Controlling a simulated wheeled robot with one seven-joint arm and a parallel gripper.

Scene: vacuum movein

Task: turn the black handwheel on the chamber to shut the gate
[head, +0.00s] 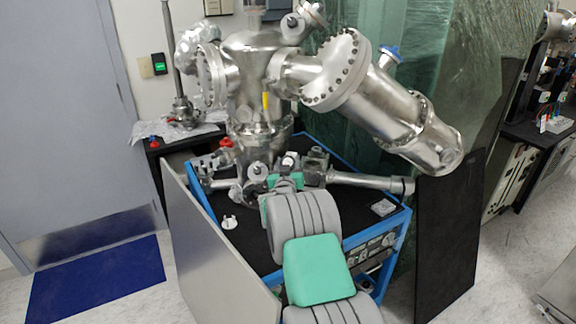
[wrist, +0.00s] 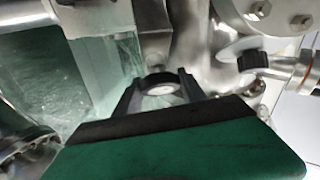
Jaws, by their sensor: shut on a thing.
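In the wrist view, the black handwheel (wrist: 160,89) shows as a dark round rim with a pale centre. My gripper (wrist: 158,80) has one dark finger on each side of it and is shut on it. Behind the wheel is the bare metal of the chamber. In the head view, the steel chamber (head: 262,75) stands on a cart, and my grey and green arm reaches up to its lower front. The fingers and the handwheel cannot be made out clearly there. The gate itself is not visible.
The chamber's large flanged tube (head: 375,95) slants down to the right above the cart. The blue-framed cart (head: 398,235) has a black top and open side panels. In the wrist view, a black-capped fitting (wrist: 250,60) sits close at the right. A blue mat (head: 95,280) lies left.

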